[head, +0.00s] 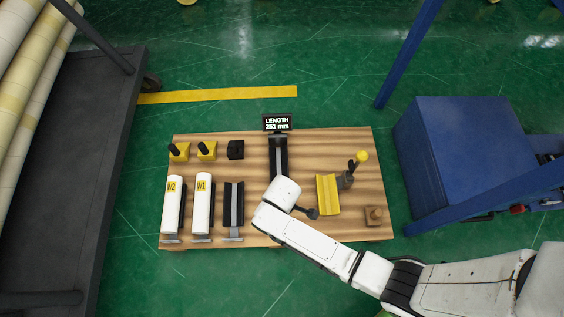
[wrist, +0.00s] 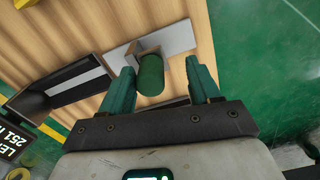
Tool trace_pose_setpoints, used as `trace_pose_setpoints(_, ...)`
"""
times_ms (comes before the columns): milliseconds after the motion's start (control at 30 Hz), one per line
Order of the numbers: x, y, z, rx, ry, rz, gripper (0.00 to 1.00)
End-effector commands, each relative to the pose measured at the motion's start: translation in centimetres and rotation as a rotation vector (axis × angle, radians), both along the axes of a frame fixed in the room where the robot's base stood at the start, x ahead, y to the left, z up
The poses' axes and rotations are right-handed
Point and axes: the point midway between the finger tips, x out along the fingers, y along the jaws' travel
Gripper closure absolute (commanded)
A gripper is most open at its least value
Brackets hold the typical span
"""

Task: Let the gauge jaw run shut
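The length gauge has a dark channel (head: 278,160) on the wooden board, and its display (head: 277,124) reads LENGTH 251 mm. The channel (wrist: 62,88) and part of the display (wrist: 14,138) also show in the wrist view. A green cylindrical knob (wrist: 151,75), seemingly the jaw's handle, sits by a grey bracket on a pale metal strip (wrist: 170,40). My gripper (wrist: 160,78) is open, with one teal finger on each side of the knob. The right finger is clearly apart from it; the left is very close, contact unclear. In the head view my white wrist hides the gripper and knob.
White rolls W2 (head: 173,204) and W1 (head: 203,202) lie in cradles beside an empty dark cradle (head: 233,207). A yellow trough (head: 328,194), a yellow-knobbed lever (head: 361,157) and a wooden block (head: 375,216) stand right. A blue machine (head: 455,150) stands beyond the board.

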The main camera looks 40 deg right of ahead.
Motion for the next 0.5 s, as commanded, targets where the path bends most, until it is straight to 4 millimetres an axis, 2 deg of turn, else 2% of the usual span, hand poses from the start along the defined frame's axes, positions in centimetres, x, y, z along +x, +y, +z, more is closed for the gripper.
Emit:
trace_pose_setpoints(33, 0.0, 0.1, 1.7, 0.001, -0.001, 0.001, 0.41)
trace_pose_setpoints(200, 0.0, 0.1, 5.1, 0.002, -0.002, 0.002, 0.41)
trace_pose_setpoints(333, 0.1, 0.1, 7.1, 0.002, -0.004, 0.003, 0.41)
trace_pose_setpoints(500, 0.1, 0.1, 8.6, 0.002, -0.004, 0.003, 0.41)
